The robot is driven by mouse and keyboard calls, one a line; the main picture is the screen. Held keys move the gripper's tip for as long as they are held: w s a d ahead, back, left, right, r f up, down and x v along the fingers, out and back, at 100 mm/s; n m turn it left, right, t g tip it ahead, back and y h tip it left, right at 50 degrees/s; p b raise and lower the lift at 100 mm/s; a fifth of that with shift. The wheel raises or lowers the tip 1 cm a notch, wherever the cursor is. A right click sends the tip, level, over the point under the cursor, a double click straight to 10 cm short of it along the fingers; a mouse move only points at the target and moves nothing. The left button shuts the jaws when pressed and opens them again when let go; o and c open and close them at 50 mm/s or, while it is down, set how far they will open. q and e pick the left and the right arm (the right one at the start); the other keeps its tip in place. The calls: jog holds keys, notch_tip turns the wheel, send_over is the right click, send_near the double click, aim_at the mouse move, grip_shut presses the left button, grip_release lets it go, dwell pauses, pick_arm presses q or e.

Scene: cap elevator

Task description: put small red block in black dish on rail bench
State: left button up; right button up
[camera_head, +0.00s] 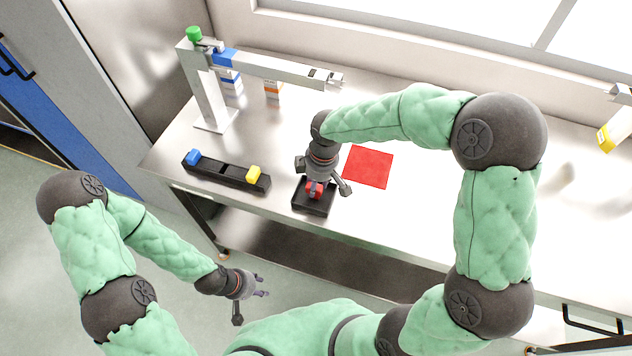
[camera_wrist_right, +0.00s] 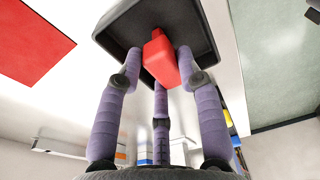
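The black dish (camera_head: 325,208) sits on the bench near its front edge. The small red block (camera_head: 318,189) is at the dish, and the right wrist view shows it (camera_wrist_right: 160,60) tilted against the dish interior (camera_wrist_right: 195,25). My right gripper (camera_head: 315,186) points down over the dish. Its three purple fingers (camera_wrist_right: 160,70) close around the block and appear to touch its sides. Whether the block rests on the dish floor is hard to tell. My left gripper (camera_head: 262,286) is open and empty, in front of the bench and away from the dish.
A red square mat (camera_head: 368,167) lies right of the dish. A black rail (camera_head: 225,174) with a blue block (camera_head: 193,157) and a yellow block (camera_head: 253,173) lies left. A grey stand with an arm (camera_head: 270,67) and small boxes (camera_head: 272,90) stand behind.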

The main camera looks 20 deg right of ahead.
aim_at(321, 185)
jog(key=o, duration=0.4)
jog(key=shift+r, duration=0.3)
jog(key=r+p, duration=0.1)
jog(key=r, duration=0.3)
jog(key=d+r+p, duration=0.1)
jog(key=r, duration=0.2)
jog(key=r+p, duration=0.1)
jog(key=r, duration=0.3)
jog(key=shift+s+d+r, duration=0.15)
jog(key=shift+s+r, duration=0.2)
